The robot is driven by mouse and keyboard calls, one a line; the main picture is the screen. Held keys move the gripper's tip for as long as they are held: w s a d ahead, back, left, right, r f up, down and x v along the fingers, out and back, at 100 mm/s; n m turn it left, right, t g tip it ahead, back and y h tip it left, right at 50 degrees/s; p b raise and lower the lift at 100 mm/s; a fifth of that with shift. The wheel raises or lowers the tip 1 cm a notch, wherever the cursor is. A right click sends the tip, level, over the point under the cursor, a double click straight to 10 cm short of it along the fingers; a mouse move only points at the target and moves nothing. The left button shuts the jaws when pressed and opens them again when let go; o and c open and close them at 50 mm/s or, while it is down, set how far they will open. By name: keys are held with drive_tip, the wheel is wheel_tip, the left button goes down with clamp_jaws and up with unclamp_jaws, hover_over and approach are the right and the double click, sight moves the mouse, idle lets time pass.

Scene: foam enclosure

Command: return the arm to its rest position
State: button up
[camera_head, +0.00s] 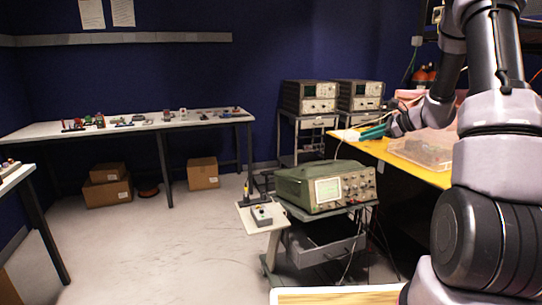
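My arm (490,120) rises along the right side of the view and bends back down at the top right. Its wrist reaches left over the yellow-topped table. My gripper (366,133) has teal fingers that point left, near the table's left edge. The fingers are small and seen from the side, so I cannot tell whether they are apart or closed. I see no object held between them.
A clear box (422,150) sits on the yellow table (372,149) close to the wrist. A green oscilloscope (325,186) stands on a cart left of my arm. A long bench (85,129) holds several small items. The floor (150,240) at left is mostly clear.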

drive_tip(key=s+a+r+n+g+h, duration=0.1)
drive_tip(key=s+a+r+n+g, duration=0.1)
drive_tip(key=s+a+r+n, duration=0.45)
drive_tip(key=s+a+r+n+g+h, duration=0.1)
drive_tip(key=s+a+r+n, duration=0.1)
drive_tip(key=s+a+r, duration=0.5)
drive_tip(key=s+d+r+n+h, duration=0.1)
drive_tip(key=s+n, duration=0.2)
drive_tip(key=s, duration=0.4)
drive_tip(key=s+d+r+n+t+h, duration=0.1)
drive_tip(key=s+n+h, duration=0.1)
drive_tip(key=s, duration=0.5)
drive_tip(key=s+d+r+n+t+h, duration=0.1)
drive_tip(key=s+d+n+h, duration=0.1)
drive_tip(key=s+n, duration=0.2)
drive_tip(key=s, duration=0.3)
drive_tip(key=shift+r, duration=0.3)
